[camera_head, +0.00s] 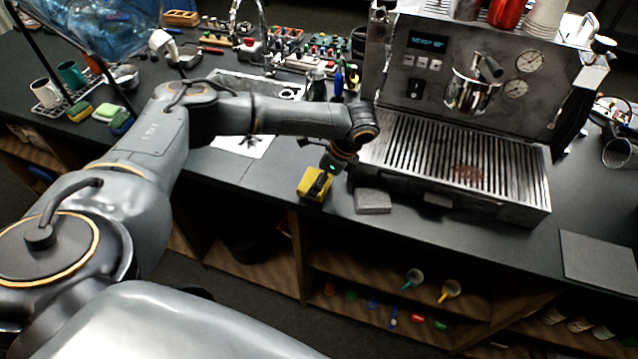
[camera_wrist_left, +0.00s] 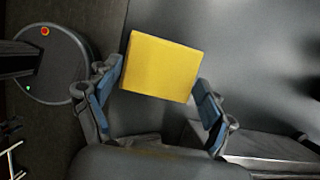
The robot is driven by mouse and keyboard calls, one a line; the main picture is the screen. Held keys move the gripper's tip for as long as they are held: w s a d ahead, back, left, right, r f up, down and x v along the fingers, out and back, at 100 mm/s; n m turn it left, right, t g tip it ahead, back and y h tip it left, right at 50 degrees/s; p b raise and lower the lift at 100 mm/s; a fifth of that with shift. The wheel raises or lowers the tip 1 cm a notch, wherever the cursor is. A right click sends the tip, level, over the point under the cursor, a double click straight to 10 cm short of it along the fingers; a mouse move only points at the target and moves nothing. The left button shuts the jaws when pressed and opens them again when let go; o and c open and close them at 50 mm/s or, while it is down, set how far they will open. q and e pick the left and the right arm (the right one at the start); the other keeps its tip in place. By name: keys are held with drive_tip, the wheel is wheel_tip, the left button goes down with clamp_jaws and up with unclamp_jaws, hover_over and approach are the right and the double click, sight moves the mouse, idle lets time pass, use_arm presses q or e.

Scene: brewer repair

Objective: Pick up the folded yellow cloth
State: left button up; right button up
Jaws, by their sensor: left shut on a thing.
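The folded yellow cloth (camera_head: 306,188) is at the front edge of the dark counter, left of the espresso machine. My left gripper (camera_head: 321,182) reaches down over it from above and partly hides it. In the left wrist view the cloth (camera_wrist_left: 161,67) is a flat yellow block between the blue-padded fingers of my left gripper (camera_wrist_left: 158,96), which is shut on it. I cannot tell whether the cloth touches the counter. My right gripper is not in view.
A grey folded block (camera_head: 373,201) lies just right of the cloth. The espresso machine (camera_head: 450,150) with its slatted drip tray stands beyond it. Open shelves (camera_head: 350,270) are below the counter edge. A sink (camera_head: 262,88) and tools are behind my left arm.

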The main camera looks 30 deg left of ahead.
use_arm(q)
drive_tip(key=s+d+r+b, duration=0.2)
drive_tip(key=s+d+r, duration=0.6)
drive_tip(key=d+r, duration=0.3)
drive_tip(key=shift+s+r+b, duration=0.15)
drive_tip(key=shift+s+b, duration=0.1)
drive_tip(key=shift+b, duration=0.05)
